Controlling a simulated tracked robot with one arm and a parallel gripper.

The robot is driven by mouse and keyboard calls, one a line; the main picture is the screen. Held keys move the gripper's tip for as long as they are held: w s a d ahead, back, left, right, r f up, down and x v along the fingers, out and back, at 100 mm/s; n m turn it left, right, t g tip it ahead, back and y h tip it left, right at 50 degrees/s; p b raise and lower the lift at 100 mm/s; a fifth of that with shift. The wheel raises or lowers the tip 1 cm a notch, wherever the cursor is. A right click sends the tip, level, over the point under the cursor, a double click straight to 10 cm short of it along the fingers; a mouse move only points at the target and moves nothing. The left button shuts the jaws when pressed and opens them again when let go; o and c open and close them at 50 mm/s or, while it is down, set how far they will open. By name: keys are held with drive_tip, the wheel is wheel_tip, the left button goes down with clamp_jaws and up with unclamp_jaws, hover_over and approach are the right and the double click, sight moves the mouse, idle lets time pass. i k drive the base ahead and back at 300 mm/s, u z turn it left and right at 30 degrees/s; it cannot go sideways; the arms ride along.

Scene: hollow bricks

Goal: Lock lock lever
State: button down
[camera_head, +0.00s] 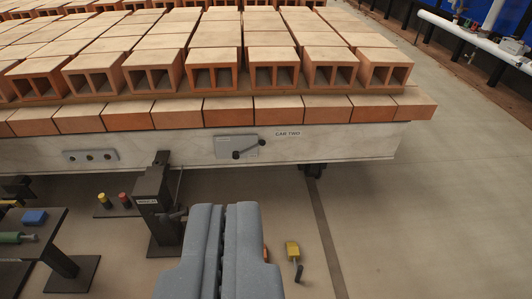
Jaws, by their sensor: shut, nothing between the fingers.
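The lock lever (249,149) is a dark handle on a grey plate (222,148) on the side of the car labelled "CAR TWO".
Hollow bricks (213,67) cover the car (345,140). A dark post (153,195) stands left of my gripper, near a yellow and a red button (124,200). A yellow block (293,250) with a dark handle is to the right. The floor at right is clear.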

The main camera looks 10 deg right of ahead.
sight(236, 155)
drive_tip(key=u, duration=1.7)
drive_tip(key=i, duration=1.5)
drive_tip(key=z, duration=2.95)
drive_tip(key=i, duration=0.55)
drive_tip(key=z, duration=0.05)
